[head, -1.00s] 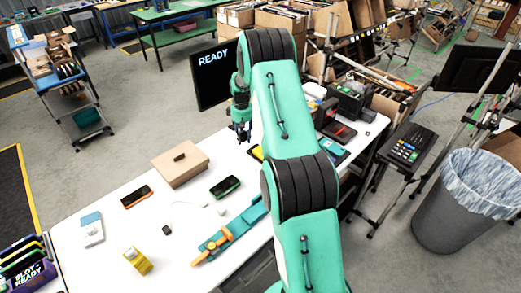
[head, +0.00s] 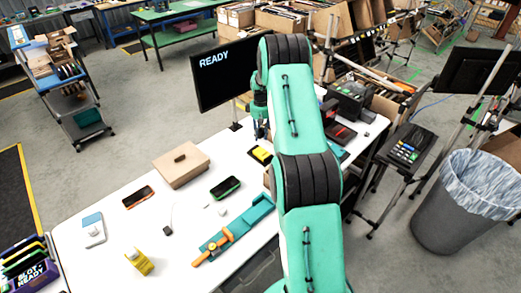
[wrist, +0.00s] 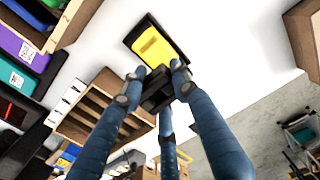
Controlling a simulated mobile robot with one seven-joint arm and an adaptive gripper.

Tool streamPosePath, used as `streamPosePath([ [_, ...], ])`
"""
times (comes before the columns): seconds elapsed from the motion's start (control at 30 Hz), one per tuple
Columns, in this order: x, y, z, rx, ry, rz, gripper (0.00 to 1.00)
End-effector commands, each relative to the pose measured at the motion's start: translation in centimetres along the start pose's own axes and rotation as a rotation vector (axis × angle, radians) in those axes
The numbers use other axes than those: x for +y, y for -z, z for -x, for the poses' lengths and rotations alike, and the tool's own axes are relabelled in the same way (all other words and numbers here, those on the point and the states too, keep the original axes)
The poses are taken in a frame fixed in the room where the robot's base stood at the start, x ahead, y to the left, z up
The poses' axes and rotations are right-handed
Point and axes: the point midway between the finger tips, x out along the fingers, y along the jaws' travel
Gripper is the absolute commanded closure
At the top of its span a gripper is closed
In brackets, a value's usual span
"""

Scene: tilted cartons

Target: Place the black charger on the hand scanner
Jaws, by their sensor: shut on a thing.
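My gripper (wrist: 160,80) is shut on a small black block, the black charger (wrist: 157,95), which is partly hidden by the fingers in the wrist view. A yellow-topped device with a black body, which looks like the hand scanner (wrist: 155,45), lies just beyond the fingertips there. It also shows on the white table in the head view (head: 260,154). In that view my gripper (head: 262,137) hangs over the table close above this device, and the charger cannot be made out. I cannot tell whether charger and scanner touch.
The white table (head: 120,222) also holds a brown carton (head: 181,165), phones (head: 225,187), a teal-and-orange strap (head: 235,230) and a yellow item (head: 139,261). A monitor (head: 225,75) stands behind my gripper. Black devices (head: 338,132) lie to the right.

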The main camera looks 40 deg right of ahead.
Motion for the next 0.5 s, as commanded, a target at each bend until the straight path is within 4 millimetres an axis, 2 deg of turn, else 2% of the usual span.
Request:
streamPosePath([
  [0.3, 0.0, 0.0, -4.4, -0.001, 0.001, 0.0, 0.97],
  [0.5, 0.1, 0.1, -5.0, 0.001, 0.0, 0.0, 0.97],
])
